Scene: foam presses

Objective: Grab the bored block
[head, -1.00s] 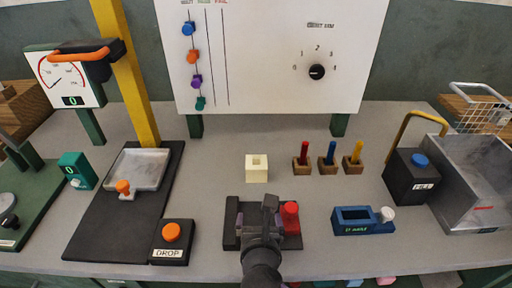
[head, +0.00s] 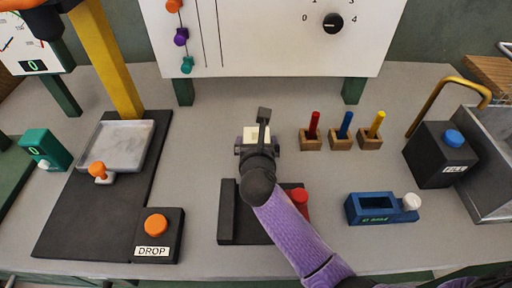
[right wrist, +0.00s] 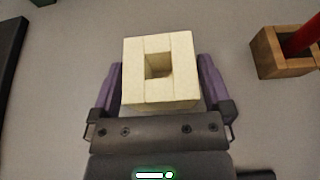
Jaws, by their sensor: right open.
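The bored block (right wrist: 160,92) is cream-coloured with a square hole in its top, and it stands on the grey table. In the head view the block (head: 257,133) is partly hidden by my right gripper (head: 257,145). In the right wrist view my right gripper (right wrist: 158,85) is open, with one purple finger on each side of the block. Small gaps seem to show between the fingers and the block; I cannot tell whether either one touches. My left gripper is not in view.
A black press base (head: 228,225) with a red knob (head: 299,196) lies under my right arm. Small wooden holders with red, blue and yellow pegs (head: 341,142) stand right of the block. A blue device (head: 375,209) and an orange DROP button (head: 156,224) stand nearer the front edge.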

